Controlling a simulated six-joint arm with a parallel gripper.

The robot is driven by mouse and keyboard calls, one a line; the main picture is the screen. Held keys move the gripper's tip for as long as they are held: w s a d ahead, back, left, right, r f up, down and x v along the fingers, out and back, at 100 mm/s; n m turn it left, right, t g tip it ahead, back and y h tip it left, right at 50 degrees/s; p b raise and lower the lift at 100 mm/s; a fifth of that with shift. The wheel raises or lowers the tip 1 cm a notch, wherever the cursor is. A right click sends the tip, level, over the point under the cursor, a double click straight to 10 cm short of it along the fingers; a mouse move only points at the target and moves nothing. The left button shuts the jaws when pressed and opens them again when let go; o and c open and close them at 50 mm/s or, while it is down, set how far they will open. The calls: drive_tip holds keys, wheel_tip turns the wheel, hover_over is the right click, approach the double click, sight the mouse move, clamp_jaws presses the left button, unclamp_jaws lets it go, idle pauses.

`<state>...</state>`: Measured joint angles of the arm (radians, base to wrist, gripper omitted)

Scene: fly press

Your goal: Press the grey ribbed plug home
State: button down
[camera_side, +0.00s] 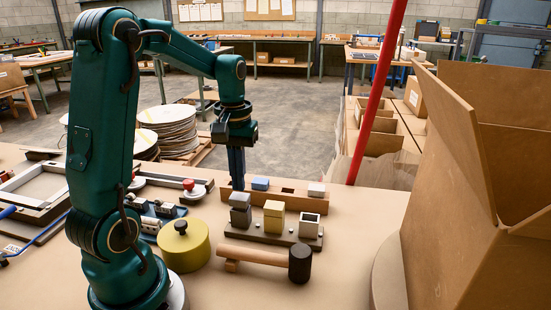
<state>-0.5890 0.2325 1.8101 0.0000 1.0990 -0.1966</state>
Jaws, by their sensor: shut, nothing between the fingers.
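A long tan wooden block (270,209) lies on the bench with plugs along its top. A blue plug (260,184) stands up from it left of the middle, and a light grey plug (316,190) stands up near its right end. Ribs are too small to make out on either. Whether the tips touch anything there cannot be told; grey blocks in front hide part of that spot.
A dark rack (268,237) with grey, tan and pale blocks stands just in front. A mallet (300,262) and a yellow lidded pot (183,246) lie nearer. A red post (378,95) rises behind right, and a large open carton (480,190) fills the right side.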

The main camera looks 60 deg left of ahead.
sight(240, 207)
drive_tip(key=shift+f, duration=0.25)
drive_tip(key=shift+f, duration=0.25)
drive_tip(key=shift+f, duration=0.2)
idle(0.5)
drive_tip(key=shift+f, duration=0.3)
drive_tip(key=shift+f, duration=0.2)
drive_tip(key=shift+f, duration=0.15)
idle(0.3)
